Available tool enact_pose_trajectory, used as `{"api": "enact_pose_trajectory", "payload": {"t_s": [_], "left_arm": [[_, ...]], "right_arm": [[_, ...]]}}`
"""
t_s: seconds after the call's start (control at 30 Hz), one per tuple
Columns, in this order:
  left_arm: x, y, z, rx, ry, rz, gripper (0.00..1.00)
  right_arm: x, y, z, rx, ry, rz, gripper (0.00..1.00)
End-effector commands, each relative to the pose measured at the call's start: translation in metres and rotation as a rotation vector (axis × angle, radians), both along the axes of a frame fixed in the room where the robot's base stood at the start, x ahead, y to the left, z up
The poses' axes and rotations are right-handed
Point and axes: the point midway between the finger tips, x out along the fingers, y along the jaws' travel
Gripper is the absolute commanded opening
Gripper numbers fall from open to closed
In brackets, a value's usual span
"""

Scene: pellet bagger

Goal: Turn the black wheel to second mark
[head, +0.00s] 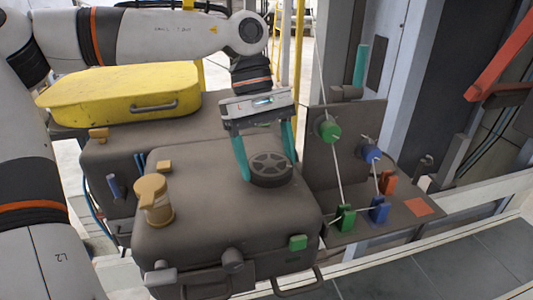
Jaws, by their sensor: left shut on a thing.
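The black wheel (271,168) lies flat on top of a dark brown machine box (200,235), near its right back corner. It is a dark spoked disc. My left gripper (267,160) reaches down from above with its two teal fingers on either side of the wheel, shut on its rim. The spokes show between the fingers. Marks around the wheel are too small to make out. My right gripper is not in view.
A tan knob (153,200) stands on the box's left side. A yellow case (125,95) lies behind. To the right, a bracket plate carries a green pulley (329,130), a blue pulley (371,152) and cords. A green button (298,242) sits at the box's front edge.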

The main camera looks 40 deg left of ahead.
Motion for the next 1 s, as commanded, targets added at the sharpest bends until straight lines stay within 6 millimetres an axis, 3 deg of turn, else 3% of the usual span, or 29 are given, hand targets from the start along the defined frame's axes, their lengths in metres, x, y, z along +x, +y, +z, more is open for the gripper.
{"api": "enact_pose_trajectory", "payload": {"t_s": [0.43, 0.47, 0.57, 0.87, 1.0], "left_arm": [[0.000, 0.000, 0.000, 0.000, -0.001, -0.010, 0.49], [0.000, 0.000, 0.000, 0.000, -0.001, -0.010, 0.75], [0.000, 0.000, 0.000, 0.000, -0.001, -0.010, 0.91], [0.000, 0.000, 0.001, 0.001, -0.001, -0.009, 0.94], [0.003, 0.004, 0.010, 0.001, -0.003, -0.008, 0.94]], "right_arm": [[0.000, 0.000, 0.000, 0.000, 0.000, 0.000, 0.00], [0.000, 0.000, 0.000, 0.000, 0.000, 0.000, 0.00], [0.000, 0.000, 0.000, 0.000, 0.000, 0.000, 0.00], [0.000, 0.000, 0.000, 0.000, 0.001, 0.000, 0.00], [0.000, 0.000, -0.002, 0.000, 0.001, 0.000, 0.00]]}}
